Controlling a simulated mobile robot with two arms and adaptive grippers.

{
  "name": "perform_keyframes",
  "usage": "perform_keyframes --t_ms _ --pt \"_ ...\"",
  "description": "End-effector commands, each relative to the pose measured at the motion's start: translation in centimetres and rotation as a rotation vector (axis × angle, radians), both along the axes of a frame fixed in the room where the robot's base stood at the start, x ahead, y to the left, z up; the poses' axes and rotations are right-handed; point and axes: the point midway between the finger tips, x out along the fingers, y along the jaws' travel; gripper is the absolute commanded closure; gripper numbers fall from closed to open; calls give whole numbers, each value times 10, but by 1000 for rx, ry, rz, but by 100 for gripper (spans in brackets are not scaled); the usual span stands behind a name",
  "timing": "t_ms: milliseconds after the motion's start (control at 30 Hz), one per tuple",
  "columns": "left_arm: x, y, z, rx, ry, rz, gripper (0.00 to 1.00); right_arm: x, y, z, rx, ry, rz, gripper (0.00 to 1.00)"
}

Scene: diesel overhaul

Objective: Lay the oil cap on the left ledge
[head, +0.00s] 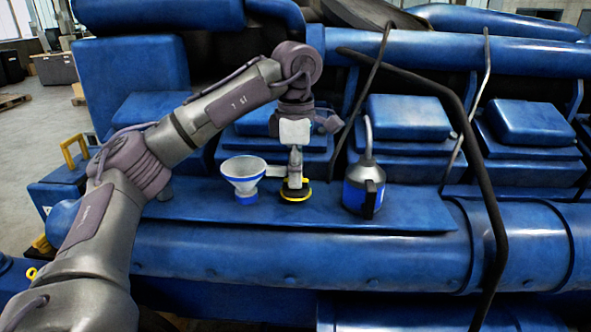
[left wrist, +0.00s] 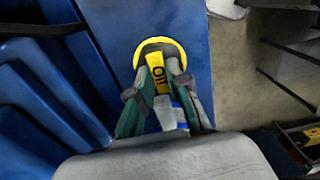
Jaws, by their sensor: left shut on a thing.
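The yellow oil cap (head: 296,196) is low over the blue ledge (head: 325,213), between the funnel and the oil can. My left gripper (head: 294,184) points down and is shut on it. In the left wrist view the oil cap (left wrist: 156,66) shows a yellow round rim and a grip marked "OIL", with the fingers of my left gripper (left wrist: 162,85) on both sides of the grip. The ledge's blue surface (left wrist: 190,22) is behind it. I cannot tell whether the cap touches the ledge. My right gripper is not in view.
A white and blue funnel (head: 243,178) stands close left of the cap. A grey and blue oil can (head: 364,183) stands to the right. A black bent pipe (head: 462,112) crosses the engine on the right. The ledge's front strip is bare.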

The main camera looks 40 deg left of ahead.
Motion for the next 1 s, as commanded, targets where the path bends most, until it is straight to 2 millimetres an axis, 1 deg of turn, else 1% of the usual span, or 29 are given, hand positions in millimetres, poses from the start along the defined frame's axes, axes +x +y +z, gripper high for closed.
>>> perform_keyframes --t_ms 33,100,367,533,567,600,700,1000 --pt "0 0 -1 -1 4 -1 100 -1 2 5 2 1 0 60" --pt "-1 0 -4 -1 2 -1 100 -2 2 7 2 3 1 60" --pt "-1 0 -6 -1 -1 0 100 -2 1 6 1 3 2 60" --pt "-1 0 -11 0 0 0 100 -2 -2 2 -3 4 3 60" --pt "-1 0 -10 -1 -1 0 78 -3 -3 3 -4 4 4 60" --pt "-1 0 -9 -1 -1 0 72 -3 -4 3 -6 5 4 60" --pt "-1 0 -9 -1 -1 0 58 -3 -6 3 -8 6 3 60" --pt "-1 0 -7 -1 -1 0 58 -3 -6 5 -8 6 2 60"
